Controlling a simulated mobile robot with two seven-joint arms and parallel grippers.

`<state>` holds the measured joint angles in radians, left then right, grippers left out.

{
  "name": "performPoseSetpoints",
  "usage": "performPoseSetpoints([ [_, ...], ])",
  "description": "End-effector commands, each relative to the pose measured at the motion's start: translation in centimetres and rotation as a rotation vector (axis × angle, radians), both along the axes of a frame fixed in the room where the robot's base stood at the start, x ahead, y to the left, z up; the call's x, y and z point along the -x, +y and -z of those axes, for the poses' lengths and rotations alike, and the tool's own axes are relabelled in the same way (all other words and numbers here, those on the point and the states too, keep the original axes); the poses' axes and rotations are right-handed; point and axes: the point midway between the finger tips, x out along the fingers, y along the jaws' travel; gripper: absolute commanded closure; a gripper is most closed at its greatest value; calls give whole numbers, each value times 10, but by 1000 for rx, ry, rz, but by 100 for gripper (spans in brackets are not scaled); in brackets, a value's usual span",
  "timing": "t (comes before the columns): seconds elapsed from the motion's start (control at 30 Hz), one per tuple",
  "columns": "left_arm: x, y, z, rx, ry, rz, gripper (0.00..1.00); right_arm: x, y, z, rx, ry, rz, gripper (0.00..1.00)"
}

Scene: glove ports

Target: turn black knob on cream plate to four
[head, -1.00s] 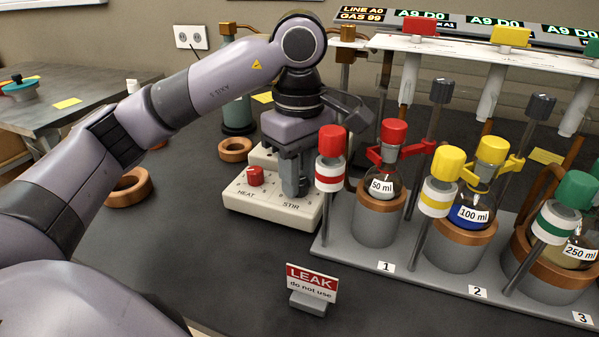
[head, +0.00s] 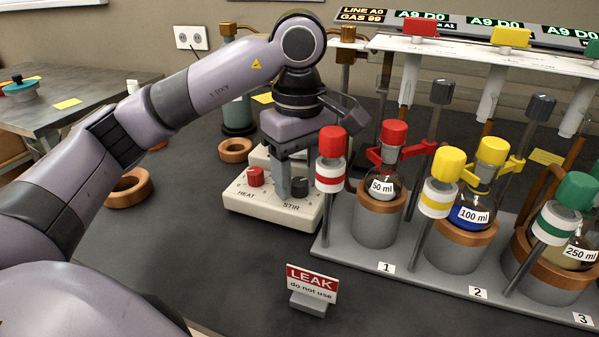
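The cream plate (head: 262,208) lies on the dark bench, left of the flask rack. It carries a red knob (head: 255,177) over the word HEAT and a black knob (head: 299,187) over the word STIR. My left gripper (head: 297,176) points down at the black knob from above. Its fingers look spread, with one finger at the left of the knob. The black knob shows beside this finger, and I see no grip on it. The scale marks around the black knob are partly hidden and too small to read. My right gripper is not in view.
Close right of the plate stands a red-capped post (head: 331,160), with the grey rack (head: 394,263) of several flasks beyond. A LEAK sign (head: 312,283) stands in front. Copper-coloured rings (head: 236,150) lie to the left. The bench left of the sign is clear.

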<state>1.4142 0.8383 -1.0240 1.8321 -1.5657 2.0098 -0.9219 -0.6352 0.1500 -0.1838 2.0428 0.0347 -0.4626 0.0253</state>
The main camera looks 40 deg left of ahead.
Motion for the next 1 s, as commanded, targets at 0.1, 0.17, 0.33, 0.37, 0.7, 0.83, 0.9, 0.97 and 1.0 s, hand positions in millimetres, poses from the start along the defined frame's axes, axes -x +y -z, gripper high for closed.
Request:
performPoseSetpoints([
  [0.1, 0, 0, 1, -1, 2, 1, 46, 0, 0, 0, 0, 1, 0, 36],
  [0.17, 0, 0, 0, -1, 2, 1, 46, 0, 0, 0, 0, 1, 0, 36],
  [0.33, 0, 0, -15, -1, -1, 1, 46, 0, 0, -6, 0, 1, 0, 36],
  [0.37, 0, 0, -20, -2, -2, 0, 46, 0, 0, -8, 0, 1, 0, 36],
  [0.7, 0, 0, -64, -1, 0, 0, 46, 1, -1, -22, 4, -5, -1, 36],
  [0.83, 0, 0, -70, 0, 1, -1, 46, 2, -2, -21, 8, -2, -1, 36],
  [0.9, 0, 0, -71, 0, 1, 0, 46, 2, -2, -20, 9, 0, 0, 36],
  [0.97, 0, 0, -71, 0, 1, 0, 46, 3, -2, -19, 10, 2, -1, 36],
  [1.0, 0, 0, -71, 0, 1, 0, 46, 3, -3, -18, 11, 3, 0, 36],
])
